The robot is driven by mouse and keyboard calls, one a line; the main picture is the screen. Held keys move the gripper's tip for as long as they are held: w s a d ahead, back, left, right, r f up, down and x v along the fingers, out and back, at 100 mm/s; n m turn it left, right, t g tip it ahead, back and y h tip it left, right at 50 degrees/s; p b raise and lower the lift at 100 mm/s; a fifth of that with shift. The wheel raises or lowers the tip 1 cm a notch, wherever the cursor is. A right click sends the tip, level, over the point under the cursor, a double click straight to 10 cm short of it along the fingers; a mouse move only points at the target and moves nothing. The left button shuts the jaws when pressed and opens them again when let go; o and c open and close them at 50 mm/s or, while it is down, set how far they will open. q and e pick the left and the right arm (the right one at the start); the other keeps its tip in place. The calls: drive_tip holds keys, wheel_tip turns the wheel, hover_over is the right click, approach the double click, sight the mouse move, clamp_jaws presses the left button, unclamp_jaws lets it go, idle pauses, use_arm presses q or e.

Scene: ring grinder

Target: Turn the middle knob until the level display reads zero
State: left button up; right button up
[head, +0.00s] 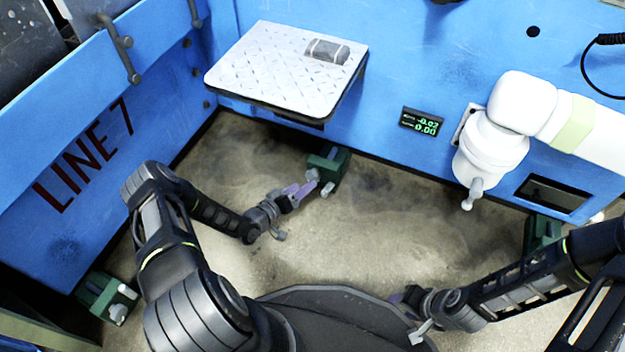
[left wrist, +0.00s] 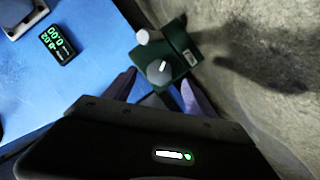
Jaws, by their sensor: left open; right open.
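The middle knob (head: 312,175) is a grey knob on a green block (head: 335,165) at the foot of the blue wall. In the left wrist view the knob (left wrist: 160,72) has a pale pointer mark and sits just ahead of the gap between the fingers. My left gripper (head: 298,193) is open, its purple fingers pointing at the knob; contact cannot be made out. The level display (head: 421,122) shows green digits, seemingly -0.02 above 0.00. My right gripper (head: 402,297) is open, low near my base, away from the knobs.
Other green blocks with knobs stand at the lower left (head: 108,298) and right (head: 543,232). A metal tread plate (head: 285,65) juts from the wall above the middle block. A white jointed arm (head: 490,145) hangs at right. The concrete floor between is clear.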

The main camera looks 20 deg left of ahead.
sight(314, 174)
use_arm(q)
drive_tip(key=b+x, duration=0.2)
drive_tip(key=x, duration=0.3)
drive_tip(key=shift+w+d+f, duration=0.1)
drive_tip(key=shift+w+f, duration=0.05)
drive_tip(key=shift+f, duration=0.1)
drive_tip(key=shift+w+d, duration=0.1)
drive_tip(key=shift+w, duration=0.45)
drive_tip(key=c, duration=1.4)
